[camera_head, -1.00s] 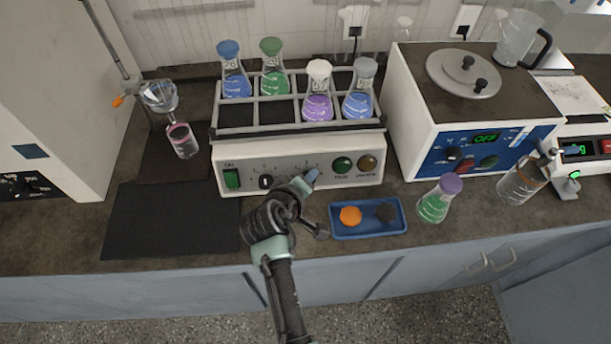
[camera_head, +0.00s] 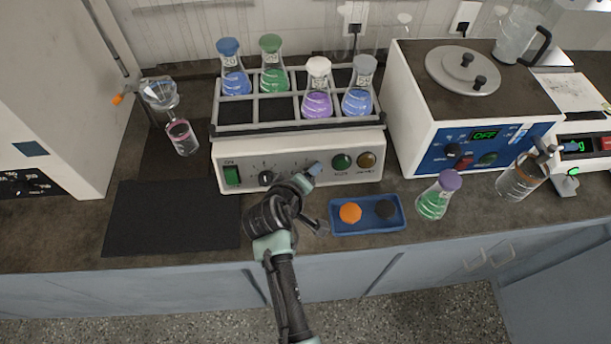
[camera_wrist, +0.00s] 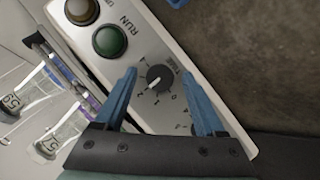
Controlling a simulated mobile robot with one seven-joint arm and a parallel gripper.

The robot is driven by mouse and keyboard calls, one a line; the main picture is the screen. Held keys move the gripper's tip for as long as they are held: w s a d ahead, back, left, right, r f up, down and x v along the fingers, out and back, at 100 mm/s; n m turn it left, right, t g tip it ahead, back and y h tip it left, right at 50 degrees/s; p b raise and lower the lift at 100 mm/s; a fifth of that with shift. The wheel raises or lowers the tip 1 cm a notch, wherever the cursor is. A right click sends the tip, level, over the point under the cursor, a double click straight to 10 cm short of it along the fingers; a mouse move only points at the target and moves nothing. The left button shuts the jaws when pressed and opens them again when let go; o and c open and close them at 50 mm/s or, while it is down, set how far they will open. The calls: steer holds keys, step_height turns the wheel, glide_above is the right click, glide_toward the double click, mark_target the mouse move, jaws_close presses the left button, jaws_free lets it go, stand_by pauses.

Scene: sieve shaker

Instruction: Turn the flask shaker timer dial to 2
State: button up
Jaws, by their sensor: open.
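The flask shaker (camera_head: 200,152) has a pale front panel with a green switch, knobs and two round buttons. In the wrist view its timer dial (camera_wrist: 158,77) is a dark round knob marked TIME, with numbers around it. The dial's white pointer line faces lower left, toward the 2 as far as I can tell. My gripper (camera_wrist: 159,75) is open, its blue fingers on either side of the dial with visible gaps to it. In the head view my gripper (camera_head: 313,169) is at the panel's right half and hides the dial.
Several stoppered flasks stand in the shaker rack (camera_head: 255,129). A blue tray (camera_head: 367,226) with orange and black pieces and a purple-capped flask (camera_head: 435,198) stand to the right. A bath with a blue panel (camera_head: 440,160) stands beside the shaker. A dark mat (camera_head: 170,218) lies left.

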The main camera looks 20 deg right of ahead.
steer(key=v, duration=1.3)
steer(key=shift+w, duration=0.1)
